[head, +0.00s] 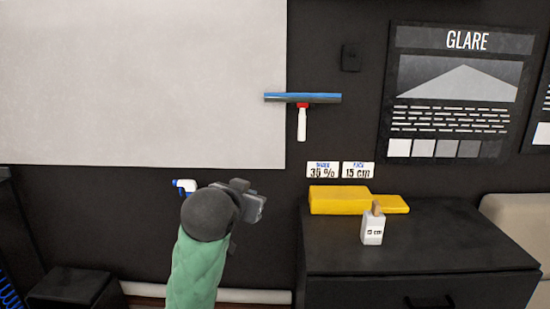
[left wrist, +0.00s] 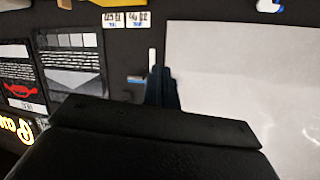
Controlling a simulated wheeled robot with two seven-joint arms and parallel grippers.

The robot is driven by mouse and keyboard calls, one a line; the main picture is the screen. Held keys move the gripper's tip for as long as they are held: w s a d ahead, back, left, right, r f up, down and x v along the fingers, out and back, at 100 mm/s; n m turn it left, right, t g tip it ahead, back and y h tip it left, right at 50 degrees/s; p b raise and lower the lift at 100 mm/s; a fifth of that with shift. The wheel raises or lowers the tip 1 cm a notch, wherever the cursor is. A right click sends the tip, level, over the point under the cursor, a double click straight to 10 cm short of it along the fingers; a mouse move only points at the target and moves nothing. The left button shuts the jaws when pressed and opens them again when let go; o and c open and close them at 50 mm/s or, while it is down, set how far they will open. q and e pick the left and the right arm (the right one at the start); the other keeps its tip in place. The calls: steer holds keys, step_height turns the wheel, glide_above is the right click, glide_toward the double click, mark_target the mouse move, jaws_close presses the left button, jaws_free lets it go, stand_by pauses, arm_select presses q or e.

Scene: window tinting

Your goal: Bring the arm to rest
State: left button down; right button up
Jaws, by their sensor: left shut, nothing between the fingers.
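My left gripper (head: 256,207) is raised in front of the dark wall, below the white panel's lower right corner. Its arm comes up from the bottom of the head view in a green sleeve. The left wrist view shows its fingers (left wrist: 161,84) together, with nothing between them. That view is upside down. The blue squeegee (head: 302,98) with its white handle hangs on the wall, apart from the gripper. In the left wrist view the fingers partly cover the squeegee (left wrist: 152,60). My right gripper is not in view.
The large white panel (head: 140,75) fills the upper left. A dark cabinet (head: 430,245) at right carries a yellow block (head: 338,200) and a small white bottle (head: 372,228). A blue-and-white spray head (head: 185,186) shows just behind my arm. A GLARE poster (head: 460,90) hangs at upper right.

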arm_select(q)
steer(key=s+a+f+n+g+y, duration=0.15)
steer(key=s+f, duration=0.35)
steer(key=f, duration=0.6)
steer(key=s+a+f+g, duration=0.3)
steer(key=s+f, duration=0.2)
steer(key=f, duration=0.5)
steer(key=s+a+f+n+g, duration=0.15)
steer(key=s+f, duration=0.35)
steer(key=f, duration=0.6)
steer(key=s+a+f+g, duration=0.1)
steer(key=s+f+g, duration=0.2)
steer(key=s+f, duration=0.5)
steer(key=s+f+g+p, duration=0.1)
steer(key=s+f+g, duration=0.1)
steer(key=s+f, duration=0.7)
steer(key=s, duration=0.6)
steer(key=shift+a+f+g, duration=0.3)
steer(key=shift+a+g, duration=0.1)
steer(key=shift+y, duration=0.25)
